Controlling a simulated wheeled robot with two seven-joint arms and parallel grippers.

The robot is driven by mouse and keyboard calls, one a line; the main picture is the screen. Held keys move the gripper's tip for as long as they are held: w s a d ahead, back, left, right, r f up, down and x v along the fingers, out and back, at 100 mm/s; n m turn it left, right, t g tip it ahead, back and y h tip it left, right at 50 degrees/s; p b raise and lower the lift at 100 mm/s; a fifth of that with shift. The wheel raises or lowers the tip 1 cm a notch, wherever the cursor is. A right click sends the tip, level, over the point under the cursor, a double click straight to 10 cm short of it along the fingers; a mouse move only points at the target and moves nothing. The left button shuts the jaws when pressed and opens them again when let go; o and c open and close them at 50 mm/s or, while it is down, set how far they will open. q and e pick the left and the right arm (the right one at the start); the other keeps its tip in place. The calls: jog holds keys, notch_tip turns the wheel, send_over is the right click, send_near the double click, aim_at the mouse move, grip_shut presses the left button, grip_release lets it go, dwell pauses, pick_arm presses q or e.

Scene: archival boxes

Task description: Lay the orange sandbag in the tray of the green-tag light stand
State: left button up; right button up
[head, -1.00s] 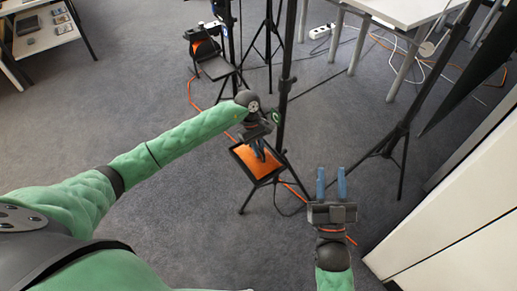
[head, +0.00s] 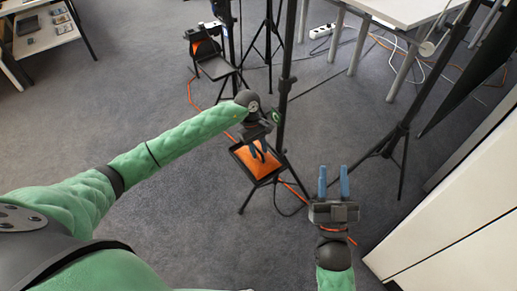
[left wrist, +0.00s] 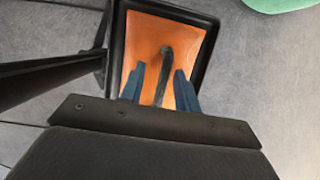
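The orange sandbag (head: 262,165) lies in the black-rimmed tray (head: 240,168) of the light stand with the green tag (head: 276,115). In the left wrist view the sandbag (left wrist: 146,40) sits within the tray rim (left wrist: 205,52), its dark strap (left wrist: 164,75) standing up. My left gripper (head: 259,153) is over the sandbag; its blue fingers are spread, one on each side of the strap, with gaps visible in the left wrist view (left wrist: 158,72). My right gripper (head: 333,170) is open and empty, to the right of the tray above the floor.
Another stand with a dark tray (head: 216,67) and something orange stands behind to the left. Tripod legs (head: 403,150) and a white cabinet (head: 455,225) are on the right. Orange and white cables cross the floor. A white table (head: 395,10) is at the back. Carpet at left is clear.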

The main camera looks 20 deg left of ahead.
jog(key=shift+f, duration=0.1)
